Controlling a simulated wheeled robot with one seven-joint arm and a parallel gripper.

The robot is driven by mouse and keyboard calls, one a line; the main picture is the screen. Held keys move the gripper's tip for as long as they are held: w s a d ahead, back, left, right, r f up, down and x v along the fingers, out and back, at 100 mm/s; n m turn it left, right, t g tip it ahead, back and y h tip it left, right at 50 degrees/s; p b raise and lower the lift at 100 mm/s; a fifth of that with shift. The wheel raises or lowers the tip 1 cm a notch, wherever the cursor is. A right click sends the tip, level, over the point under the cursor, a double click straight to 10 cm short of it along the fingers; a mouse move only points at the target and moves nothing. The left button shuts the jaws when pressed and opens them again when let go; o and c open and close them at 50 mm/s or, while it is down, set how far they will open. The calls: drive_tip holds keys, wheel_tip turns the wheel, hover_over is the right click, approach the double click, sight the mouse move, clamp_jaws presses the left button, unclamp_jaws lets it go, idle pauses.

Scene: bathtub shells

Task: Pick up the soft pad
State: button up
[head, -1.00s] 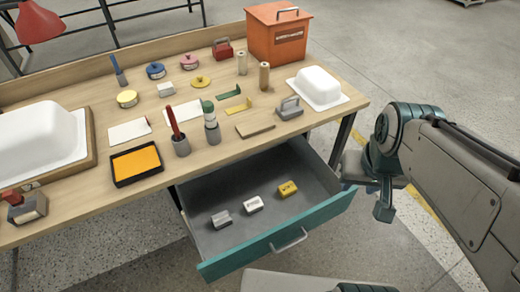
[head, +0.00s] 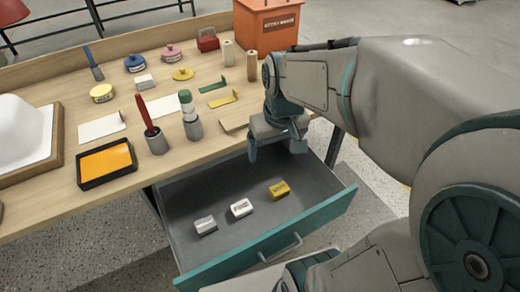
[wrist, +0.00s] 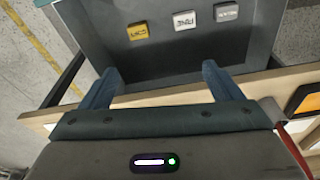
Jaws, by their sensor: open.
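Three small blocks lie apart in a row on the floor of the open drawer (head: 222,178). The yellow block (head: 279,189) is at the right, and its small dark label seems to read "SOFT". It also shows in the wrist view (wrist: 138,32), at the left of the row. The white block (head: 241,207) in the middle seems to read "FINE". The grey block (head: 205,225) is at the left, its label too small to read. My gripper (head: 276,150) is open and empty, above the drawer's back part near the bench edge. Both fingers show in the wrist view (wrist: 160,70), apart from the blocks.
The drawer's teal front (head: 270,243) and side walls surround the blocks. The bench top (head: 215,150) overhangs behind, holding a thin wooden slab (head: 236,124), cups (head: 156,140), an orange pad tray (head: 106,162) and an orange box (head: 265,25). The drawer floor around the blocks is clear.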

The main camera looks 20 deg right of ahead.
drive_tip(key=n+g+b, duration=0.2)
drive_tip(key=b, duration=1.3)
hover_over(279, 189)
wheel_tip(279, 189, down, 21)
drive_tip(key=f+b, duration=0.1)
drive_tip(key=f, duration=0.3)
drive_tip(key=f+b, duration=0.1)
drive_tip(key=f, duration=0.3)
drive_tip(key=shift+d+f+b, duration=0.2)
drive_tip(key=shift+f+b, duration=0.15)
drive_tip(key=shift+b, duration=0.05)
drive_tip(key=shift+a+f+b, duration=0.1)
drive_tip(key=shift+f+b, duration=1.3)
drive_tip(key=shift+f, duration=1.3)
drive_tip(key=shift+r, duration=0.1)
drive_tip(key=shift+c, duration=0.3)
drive_tip(key=c, duration=1)
